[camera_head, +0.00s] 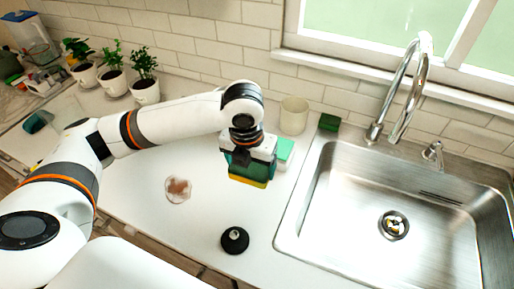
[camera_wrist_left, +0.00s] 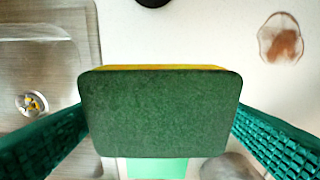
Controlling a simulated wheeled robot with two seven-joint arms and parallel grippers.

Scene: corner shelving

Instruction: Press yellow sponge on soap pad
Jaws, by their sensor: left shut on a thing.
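The sponge (camera_head: 248,182), yellow with a dark green face, is held in my left gripper (camera_head: 246,160) over the counter, left of the sink. In the left wrist view the sponge's green face (camera_wrist_left: 160,115) fills the space between the teal fingers of my left gripper (camera_wrist_left: 162,122), with a thin yellow edge at its far side. A pale mint-green block (camera_head: 285,149), which looks like the soap pad, stands just right of and behind the sponge. Its mint face shows partly in the left wrist view (camera_wrist_left: 157,169), partly hidden by the sponge. My right gripper is not in view.
A cream cup (camera_head: 294,115) and a dark green block (camera_head: 329,122) stand near the wall. The steel sink (camera_head: 345,205) is on the right. A reddish-brown stain (camera_head: 178,189) and a black round object (camera_head: 235,240) are on the counter. Potted plants (camera_head: 145,90) stand back left.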

